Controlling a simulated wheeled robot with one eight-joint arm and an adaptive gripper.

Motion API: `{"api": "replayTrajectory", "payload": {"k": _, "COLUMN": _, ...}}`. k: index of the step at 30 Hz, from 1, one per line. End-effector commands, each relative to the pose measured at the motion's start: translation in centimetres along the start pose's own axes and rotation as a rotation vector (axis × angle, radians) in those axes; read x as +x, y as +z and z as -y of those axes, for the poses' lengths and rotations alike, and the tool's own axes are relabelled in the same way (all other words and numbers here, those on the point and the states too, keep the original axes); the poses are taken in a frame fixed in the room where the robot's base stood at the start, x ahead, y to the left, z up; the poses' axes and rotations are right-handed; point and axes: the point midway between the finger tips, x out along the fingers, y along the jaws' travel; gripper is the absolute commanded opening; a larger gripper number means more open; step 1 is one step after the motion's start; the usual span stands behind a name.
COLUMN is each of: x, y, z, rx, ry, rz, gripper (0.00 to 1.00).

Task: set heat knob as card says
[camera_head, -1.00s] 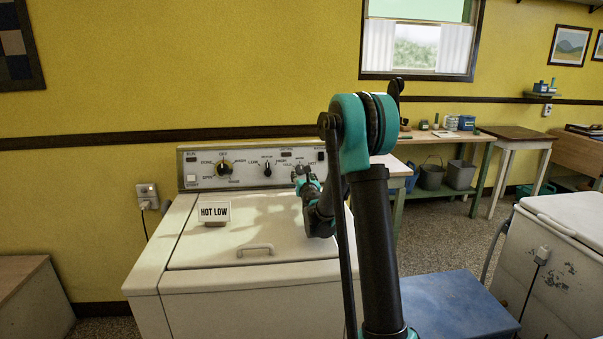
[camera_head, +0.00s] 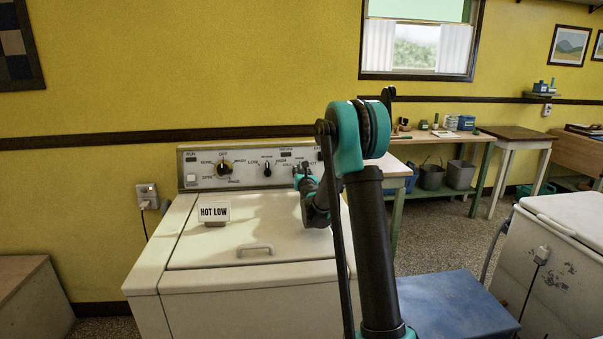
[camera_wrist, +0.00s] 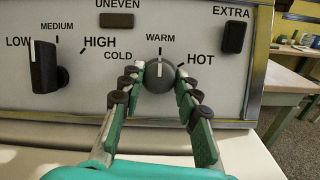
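The knob (camera_wrist: 159,76) between COLD, WARM and HOT is round and dark, with its white mark pointing up at WARM in the wrist view. My gripper (camera_wrist: 159,70) has one fingertip on each side of this knob, close against it, and appears shut on it. In the head view my gripper (camera_head: 303,172) is at the right part of the panel and hides most of that knob. The LOW–MEDIUM–HIGH knob (camera_wrist: 43,67) is to the left, apart from my gripper.
The control panel (camera_head: 240,160) also carries a round dial (camera_head: 225,168) at left. A blue box (camera_head: 455,305) and another white machine (camera_head: 570,225) stand at right.

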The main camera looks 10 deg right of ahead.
Motion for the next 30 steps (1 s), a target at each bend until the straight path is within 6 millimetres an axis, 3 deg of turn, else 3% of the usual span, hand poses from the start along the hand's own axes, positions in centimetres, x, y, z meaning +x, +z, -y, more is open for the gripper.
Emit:
{"api": "replayTrajectory", "payload": {"k": 3, "x": -0.01, "y": 0.00, "z": 0.02, "rx": 0.000, "ry": 0.000, "rz": 0.000, "gripper": 0.03}}
{"api": "replayTrajectory", "payload": {"k": 14, "x": -0.01, "y": -0.03, "z": -0.10, "rx": 0.054, "ry": -0.021, "rz": 0.004, "gripper": 0.03}}
{"api": "replayTrajectory", "payload": {"k": 30, "x": -0.01, "y": -0.04, "z": -0.40, "rx": 0.460, "ry": -0.187, "rz": 0.032, "gripper": 0.03}}
